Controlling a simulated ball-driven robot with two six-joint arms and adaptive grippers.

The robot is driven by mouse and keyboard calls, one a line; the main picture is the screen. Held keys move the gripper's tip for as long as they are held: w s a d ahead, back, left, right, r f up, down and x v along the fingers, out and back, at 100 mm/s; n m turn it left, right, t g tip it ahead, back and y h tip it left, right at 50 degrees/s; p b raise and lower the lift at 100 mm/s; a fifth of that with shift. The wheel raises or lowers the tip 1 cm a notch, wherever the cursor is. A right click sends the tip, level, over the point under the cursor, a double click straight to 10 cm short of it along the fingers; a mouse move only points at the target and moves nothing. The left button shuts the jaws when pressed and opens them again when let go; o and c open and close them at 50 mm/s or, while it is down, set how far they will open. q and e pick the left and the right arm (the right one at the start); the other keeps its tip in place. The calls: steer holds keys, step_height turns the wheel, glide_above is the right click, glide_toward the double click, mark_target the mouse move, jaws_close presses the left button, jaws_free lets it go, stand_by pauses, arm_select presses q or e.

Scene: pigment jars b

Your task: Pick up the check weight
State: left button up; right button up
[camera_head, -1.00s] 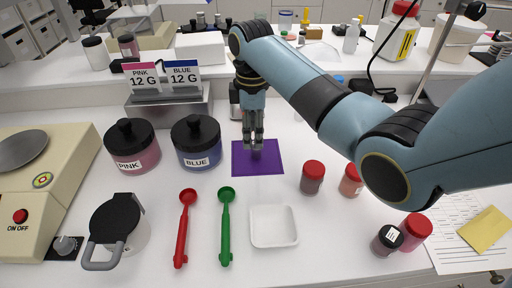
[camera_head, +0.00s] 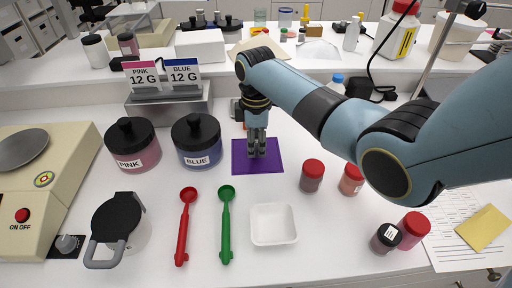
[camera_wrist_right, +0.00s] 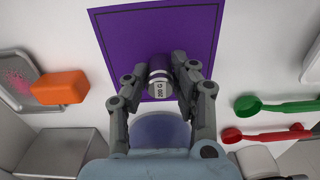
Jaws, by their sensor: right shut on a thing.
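The check weight (camera_wrist_right: 160,84) is a small silver and dark cylinder marked 200 G, seen in the right wrist view over the purple mat (camera_wrist_right: 130,35). My right gripper (camera_wrist_right: 161,76) is shut on it, with one finger on each side. In the head view my right gripper (camera_head: 257,154) points straight down at the purple mat (camera_head: 272,167); the weight is hidden there by the fingers. I cannot tell whether the weight touches the mat. My left gripper is not in view.
Lidded pink (camera_head: 133,147) and blue (camera_head: 196,143) jars stand left of the mat. Red (camera_head: 185,225) and green (camera_head: 226,225) scoops and a white tray (camera_head: 273,224) lie in front. Red-capped jars (camera_head: 312,176) stand to the right. An orange block (camera_wrist_right: 60,87) is near the gripper.

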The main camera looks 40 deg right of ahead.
mark_target(256, 141)
jaws_close()
steer(key=shift+r, duration=0.1)
steer(key=shift+w+r, duration=0.1)
steer(key=shift+r, duration=0.4)
step_height(256, 141, up, 3)
steer(key=shift+f, duration=0.1)
steer(key=s+a+r, duration=0.7)
steer(key=s+a, duration=0.1)
steer(key=shift+s+b, duration=0.3)
